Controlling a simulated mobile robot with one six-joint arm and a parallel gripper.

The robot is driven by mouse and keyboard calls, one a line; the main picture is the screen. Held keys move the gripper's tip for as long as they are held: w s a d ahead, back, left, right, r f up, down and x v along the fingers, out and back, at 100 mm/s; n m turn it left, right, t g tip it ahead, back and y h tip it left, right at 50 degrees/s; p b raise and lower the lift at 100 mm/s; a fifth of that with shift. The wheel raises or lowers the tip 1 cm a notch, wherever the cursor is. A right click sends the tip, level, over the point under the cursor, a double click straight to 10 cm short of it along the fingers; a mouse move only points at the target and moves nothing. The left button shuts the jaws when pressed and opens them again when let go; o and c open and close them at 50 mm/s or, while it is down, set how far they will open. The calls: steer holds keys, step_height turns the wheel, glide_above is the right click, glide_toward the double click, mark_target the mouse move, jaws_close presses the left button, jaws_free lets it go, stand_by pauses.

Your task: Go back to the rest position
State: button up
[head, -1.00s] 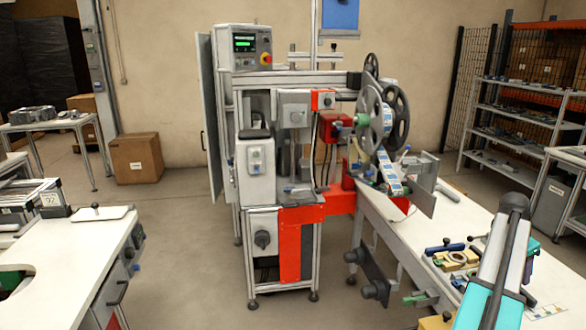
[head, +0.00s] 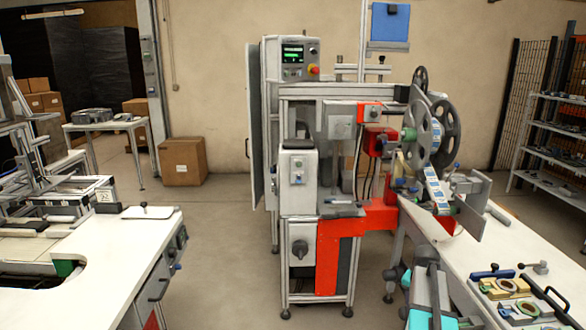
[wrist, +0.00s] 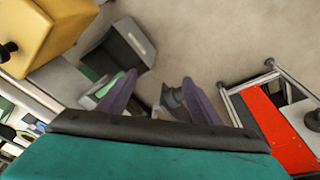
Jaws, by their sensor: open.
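My gripper (wrist: 160,84) shows in the wrist view as two purple fingers spread apart with nothing between them. It is open and hangs over bare floor. In the head view my teal and grey arm (head: 430,295) is low at the bottom, right of the machine. I cannot make out the fingers there. The tape machine (head: 320,190) stands in the middle with dark reels (head: 447,130) on its right side. A labelled tape (head: 436,187) runs down below them.
A white worktable (head: 510,240) with fixtures (head: 515,290) is on the right. Another white table (head: 95,260) is on the left. In the wrist view a yellow block (wrist: 50,35) is close at upper left and a red panel (wrist: 275,125) at right. Floor (head: 220,230) is clear between.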

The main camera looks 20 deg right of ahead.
steer(key=w+a+f+n+y, duration=0.1)
steer(key=w+a+f+n, duration=0.2)
steer(key=a, duration=0.8)
steer(key=w+a+f+n, duration=0.1)
steer(key=a+f+n, duration=0.3)
steer(key=a, duration=0.8)
steer(key=s+a+f+n+y, duration=0.1)
steer(key=s+a+f+n, duration=0.15)
steer(key=a, duration=0.45)
steer(key=s+a+f+n, duration=0.1)
steer(key=a+f, duration=0.2)
steer(key=a, duration=0.5)
steer(key=s+a+f+n+y, duration=0.1)
steer(key=s+a+f, duration=0.15)
steer(key=a, duration=0.45)
steer(key=s+f+g, duration=0.3)
steer(key=s+f, duration=0.6)
steer(key=s, duration=0.3)
steer(key=s+f+g, duration=0.3)
steer(key=s+f, duration=0.6)
steer(key=s, duration=0.4)
steer(key=shift+s+f, duration=0.2)
steer(key=shift+s, duration=0.05)
